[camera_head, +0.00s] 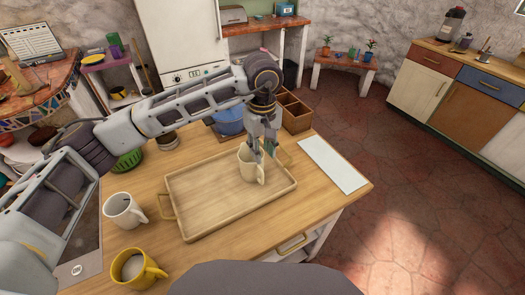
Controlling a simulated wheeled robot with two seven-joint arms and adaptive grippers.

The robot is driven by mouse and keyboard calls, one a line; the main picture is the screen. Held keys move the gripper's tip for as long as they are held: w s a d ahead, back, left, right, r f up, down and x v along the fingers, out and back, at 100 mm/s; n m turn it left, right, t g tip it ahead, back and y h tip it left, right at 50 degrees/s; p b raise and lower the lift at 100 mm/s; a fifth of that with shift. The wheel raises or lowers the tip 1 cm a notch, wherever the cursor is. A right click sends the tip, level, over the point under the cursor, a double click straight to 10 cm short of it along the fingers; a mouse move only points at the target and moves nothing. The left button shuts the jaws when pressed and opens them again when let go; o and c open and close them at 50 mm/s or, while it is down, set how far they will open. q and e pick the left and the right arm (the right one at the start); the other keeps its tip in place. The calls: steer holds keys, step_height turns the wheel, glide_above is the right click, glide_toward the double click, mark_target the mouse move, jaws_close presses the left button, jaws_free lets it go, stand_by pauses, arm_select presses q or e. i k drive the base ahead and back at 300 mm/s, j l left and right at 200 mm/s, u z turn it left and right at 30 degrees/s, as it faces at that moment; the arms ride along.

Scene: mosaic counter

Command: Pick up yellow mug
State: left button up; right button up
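The yellow mug (137,268) stands upright on the wooden counter at the lower left, with its handle toward the right and a pale inside. My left gripper (262,152) is well away from it, up and to the right. It points down at the rim of a cream jug (250,168) at the wooden tray's far right part. Its fingers overlap the jug, and I cannot tell whether they grip it. My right gripper is not in view.
A white mug (121,210) stands just behind the yellow mug. The wooden tray (190,225) fills the middle of the counter. A white board (332,165) lies to the right. A green bowl (127,160), a blue pot (229,121) and a wooden box (293,112) line the back.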

mark_target(132, 268)
steer(key=u, duration=1.9)
